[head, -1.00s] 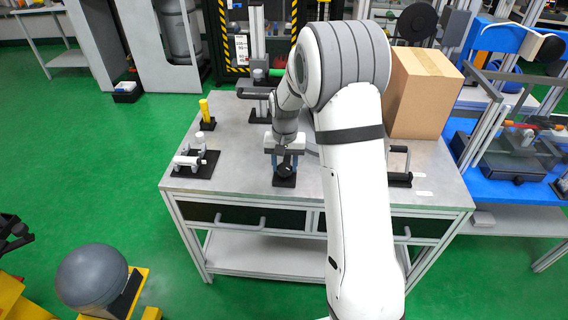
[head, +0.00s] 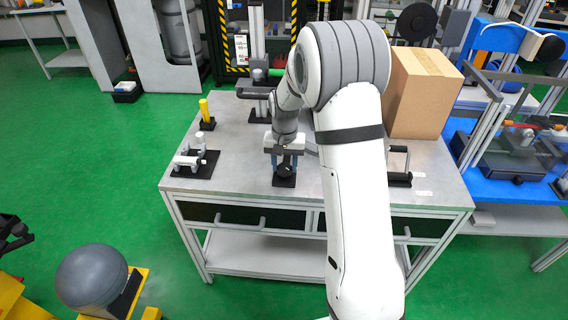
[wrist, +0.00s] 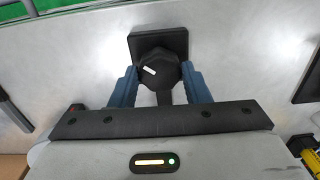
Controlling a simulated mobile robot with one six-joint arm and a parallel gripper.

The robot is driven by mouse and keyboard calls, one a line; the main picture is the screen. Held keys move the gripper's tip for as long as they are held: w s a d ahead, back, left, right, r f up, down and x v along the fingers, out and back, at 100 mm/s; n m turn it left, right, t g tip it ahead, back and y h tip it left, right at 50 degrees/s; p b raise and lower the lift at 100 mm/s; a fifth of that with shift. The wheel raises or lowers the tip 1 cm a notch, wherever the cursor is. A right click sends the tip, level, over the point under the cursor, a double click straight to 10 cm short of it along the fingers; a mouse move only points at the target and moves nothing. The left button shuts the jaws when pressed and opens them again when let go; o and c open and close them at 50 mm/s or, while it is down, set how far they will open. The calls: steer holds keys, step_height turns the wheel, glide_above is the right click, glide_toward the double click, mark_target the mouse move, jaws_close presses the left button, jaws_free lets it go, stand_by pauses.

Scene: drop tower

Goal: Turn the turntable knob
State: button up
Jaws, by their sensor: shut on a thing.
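The turntable knob (wrist: 157,71) is a black, many-sided knob with a white mark, on a square black base plate (wrist: 160,38) in the wrist view. In the head view the knob (head: 285,170) stands near the table's front middle. My gripper (wrist: 158,82) has its two blue fingers on either side of the knob, shut on it. In the head view my gripper (head: 284,160) sits over the knob and hides part of it. The white mark points to the upper left in the wrist view.
On the grey table (head: 235,150) stand a white-handled fixture (head: 190,162) and a yellow post (head: 205,112) to the left. A black handle (head: 400,165) is to the right, and a cardboard box (head: 425,92) stands at the back right.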

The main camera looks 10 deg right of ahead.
mark_target(284, 166)
stand_by(0.4)
steer(key=o, duration=1)
steer(key=shift+c, duration=0.2)
steer(key=shift+r, duration=0.1)
steer(key=shift+r, duration=3.8)
